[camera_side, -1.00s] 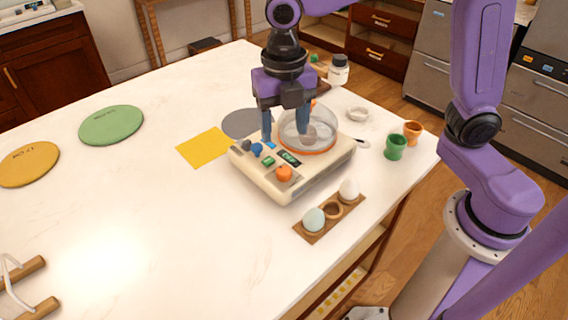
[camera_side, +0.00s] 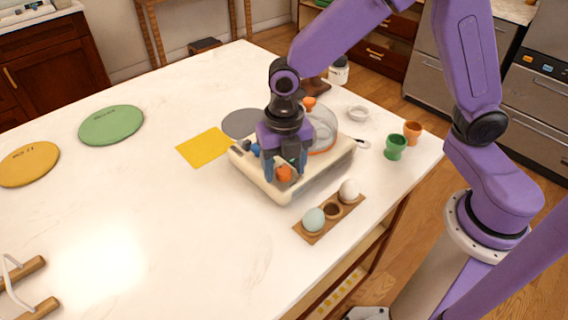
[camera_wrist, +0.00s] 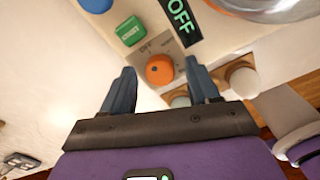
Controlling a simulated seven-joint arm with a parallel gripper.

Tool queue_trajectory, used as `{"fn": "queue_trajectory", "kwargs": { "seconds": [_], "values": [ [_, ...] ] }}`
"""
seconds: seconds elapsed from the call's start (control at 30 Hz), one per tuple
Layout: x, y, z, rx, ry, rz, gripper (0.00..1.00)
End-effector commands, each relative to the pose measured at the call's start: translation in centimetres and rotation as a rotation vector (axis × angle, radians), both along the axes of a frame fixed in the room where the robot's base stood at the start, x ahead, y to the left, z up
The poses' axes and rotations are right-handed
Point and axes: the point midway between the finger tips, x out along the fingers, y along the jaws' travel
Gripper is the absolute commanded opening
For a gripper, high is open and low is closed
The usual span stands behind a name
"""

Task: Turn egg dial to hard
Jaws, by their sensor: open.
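The egg cooker (camera_side: 315,178) is a cream box on the white counter with a clear dome (camera_side: 322,128) at its back. Its orange dial (camera_side: 284,173) sits at the front corner and also shows in the wrist view (camera_wrist: 160,69), with OFF printed beside it and other marks too small to read. My gripper (camera_side: 285,176) is over the dial, fingers pointing down. In the wrist view its two blue fingers (camera_wrist: 161,80) are apart, one on each side of the dial, with gaps showing. I cannot tell whether they reach down to dial height.
A green button (camera_wrist: 130,31) and a black OFF display (camera_wrist: 180,16) are near the dial. An egg holder (camera_side: 316,234) with a blue egg and a white egg stands in front. Green (camera_side: 395,147) and orange (camera_side: 413,132) cups are at right.

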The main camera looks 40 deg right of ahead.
Motion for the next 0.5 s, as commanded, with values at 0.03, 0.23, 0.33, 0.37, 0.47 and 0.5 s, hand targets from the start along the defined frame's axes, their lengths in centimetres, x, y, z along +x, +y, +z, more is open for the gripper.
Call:
{"fn": "queue_trajectory", "kwargs": {
  "seconds": [0.03,0.23,0.33,0.37,0.47,0.5],
  "values": [
    [0.00,0.00,0.02,0.000,0.000,0.000,0.54],
    [0.01,0.01,0.04,0.000,0.000,0.000,0.04],
    [0.02,0.01,0.05,0.000,0.000,-0.002,0.04],
    [0.02,0.01,0.05,0.000,0.000,-0.003,0.04],
    [0.03,0.02,0.07,0.001,0.000,-0.017,0.04],
    [0.04,0.02,0.08,0.001,0.000,-0.026,0.04]
  ]
}}
